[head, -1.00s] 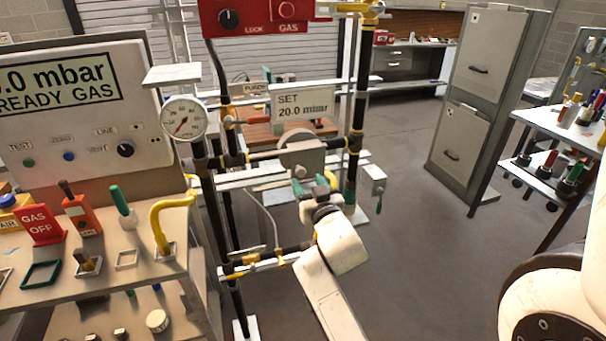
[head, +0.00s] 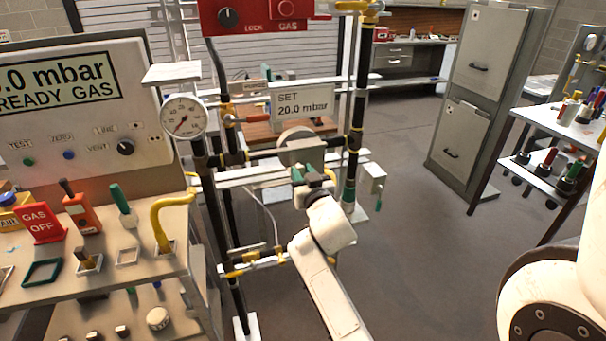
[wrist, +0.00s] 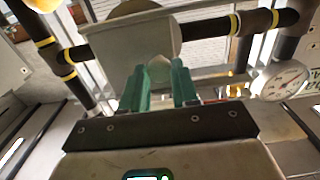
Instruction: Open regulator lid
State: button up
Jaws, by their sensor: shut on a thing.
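The regulator sits on the black and yellow pipe in the middle of the head view. It shows a pale round body (head: 296,135) and a grey plate-like lid (head: 313,152). In the wrist view the lid (wrist: 120,45) fills the upper middle, with a small pale round knob (wrist: 159,69) at its lower edge. My gripper (head: 312,172) is at the lid's lower edge. Its green fingers (wrist: 160,78) stand on both sides of the knob and are shut on it. The fingers hide part of the knob, and its exact contact is hard to see.
A round pressure gauge (head: 184,117) and a "SET 20.0 mbar" sign (head: 302,103) are close by. A red gas lock box (head: 265,17) hangs above. A cluttered bench (head: 110,262) stands left and a grey cabinet (head: 487,95) right. The floor between is clear.

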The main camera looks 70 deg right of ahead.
grip_shut()
jog(key=w+a+b, duration=0.6)
jog(key=w+b, duration=0.1)
jog(key=b, duration=0.1)
jog(key=shift+w+a+b, duration=0.3)
jog(key=shift+w+b, duration=0.05)
jog(key=shift+b, duration=0.05)
jog(key=o, duration=0.6)
grip_release()
